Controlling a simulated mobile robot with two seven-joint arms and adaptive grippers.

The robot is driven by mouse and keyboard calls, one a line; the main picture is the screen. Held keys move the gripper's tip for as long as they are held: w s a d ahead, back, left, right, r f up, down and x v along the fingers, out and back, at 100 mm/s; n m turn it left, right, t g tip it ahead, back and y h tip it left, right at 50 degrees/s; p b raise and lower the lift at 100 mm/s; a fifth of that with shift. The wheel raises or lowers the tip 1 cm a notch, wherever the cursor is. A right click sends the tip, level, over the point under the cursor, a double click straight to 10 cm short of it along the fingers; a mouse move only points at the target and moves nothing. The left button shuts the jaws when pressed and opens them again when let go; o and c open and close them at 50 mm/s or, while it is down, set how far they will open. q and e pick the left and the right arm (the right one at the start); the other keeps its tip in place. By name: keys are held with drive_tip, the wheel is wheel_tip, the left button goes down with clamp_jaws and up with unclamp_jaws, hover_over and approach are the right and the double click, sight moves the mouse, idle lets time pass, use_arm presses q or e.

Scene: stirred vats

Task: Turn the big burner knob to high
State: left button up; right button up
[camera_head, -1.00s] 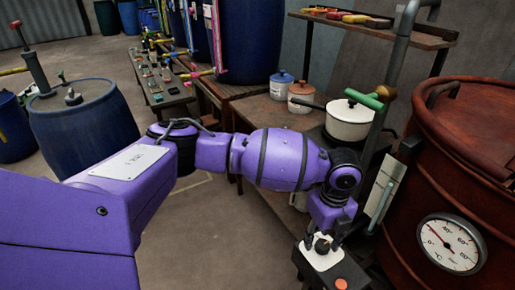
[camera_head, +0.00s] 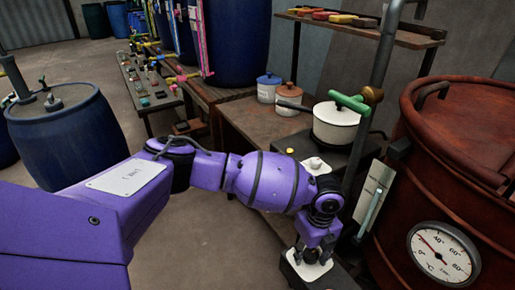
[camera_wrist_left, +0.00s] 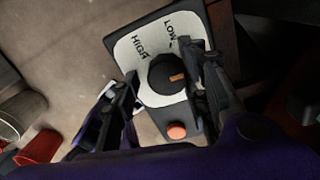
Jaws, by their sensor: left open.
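The big burner knob (camera_wrist_left: 162,76) is round and black, with an orange mark on its right side in the left wrist view. It sits on a white plate (camera_wrist_left: 128,52) printed HIGH on the left and LOW at the top right. The mark points rightward, at neither word. My left gripper (camera_wrist_left: 168,82) is open, with one finger on each side of the knob; whether they touch it I cannot tell. In the head view my left gripper (camera_head: 312,255) points down over the white plate (camera_head: 296,271), hiding most of the knob. My right gripper is not in view.
An orange button (camera_wrist_left: 176,131) lies beside the plate. A second panel with a yellow button (camera_head: 290,151) stands behind my arm. A white pot (camera_head: 335,125) and a green-handled pipe (camera_head: 350,103) are behind. A rusty vat with a gauge (camera_head: 443,252) is close on the right.

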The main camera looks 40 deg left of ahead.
use_arm(q)
drive_tip(key=shift+w, duration=0.15)
drive_tip(key=c, duration=1)
